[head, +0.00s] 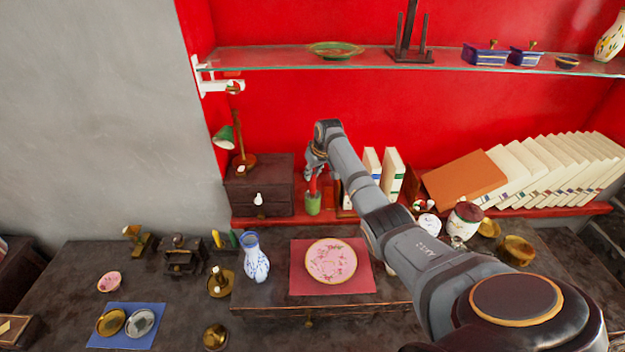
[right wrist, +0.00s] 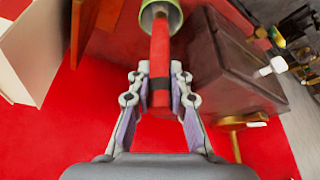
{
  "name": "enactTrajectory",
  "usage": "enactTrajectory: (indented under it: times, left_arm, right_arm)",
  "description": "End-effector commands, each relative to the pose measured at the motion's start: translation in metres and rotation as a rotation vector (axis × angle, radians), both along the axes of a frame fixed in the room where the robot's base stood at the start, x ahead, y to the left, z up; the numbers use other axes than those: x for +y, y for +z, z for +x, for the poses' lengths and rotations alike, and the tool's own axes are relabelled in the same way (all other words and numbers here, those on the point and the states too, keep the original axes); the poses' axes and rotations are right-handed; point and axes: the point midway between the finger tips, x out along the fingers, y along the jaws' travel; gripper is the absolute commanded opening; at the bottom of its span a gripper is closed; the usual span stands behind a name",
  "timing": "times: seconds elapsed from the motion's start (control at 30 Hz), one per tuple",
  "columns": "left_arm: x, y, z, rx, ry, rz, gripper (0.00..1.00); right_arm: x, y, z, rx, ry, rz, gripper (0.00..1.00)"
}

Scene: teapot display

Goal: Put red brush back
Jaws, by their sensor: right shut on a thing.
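The red brush (right wrist: 160,55) is gripped in my right gripper (right wrist: 158,88), whose fingers close on its shaft from both sides in the right wrist view. The brush's far end meets the mouth of a green cup (right wrist: 160,12); how deep it sits inside I cannot tell. In the head view the green cup (head: 313,204) stands on the red ledge, with the red brush (head: 312,185) upright above it and my right gripper (head: 313,172) over it. My left gripper is not in view.
A dark wooden box (head: 262,186) with a green lamp (head: 228,137) stands left of the cup. White books (head: 391,172) stand to the right. A glass shelf (head: 290,57) runs above. A blue-and-white vase (head: 255,262) and a pink plate (head: 331,261) are on the table in front.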

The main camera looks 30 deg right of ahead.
Motion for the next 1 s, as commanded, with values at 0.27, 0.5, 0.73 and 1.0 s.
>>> enactTrajectory:
  times: [0.27, 0.5, 0.73, 1.0]
  left_arm:
    - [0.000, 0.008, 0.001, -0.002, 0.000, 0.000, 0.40]
    - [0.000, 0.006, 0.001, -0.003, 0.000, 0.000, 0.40]
    - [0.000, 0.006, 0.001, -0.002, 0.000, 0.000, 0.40]
    - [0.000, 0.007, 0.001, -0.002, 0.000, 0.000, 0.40]
  right_arm:
    - [0.000, -0.029, -0.001, 0.003, 0.000, 0.000, 0.00]
    - [0.000, -0.032, -0.001, 0.003, 0.000, 0.000, 0.00]
    - [0.000, -0.032, -0.001, 0.003, 0.000, 0.000, 0.41]
    - [0.000, -0.030, -0.001, 0.002, 0.001, 0.000, 0.41]
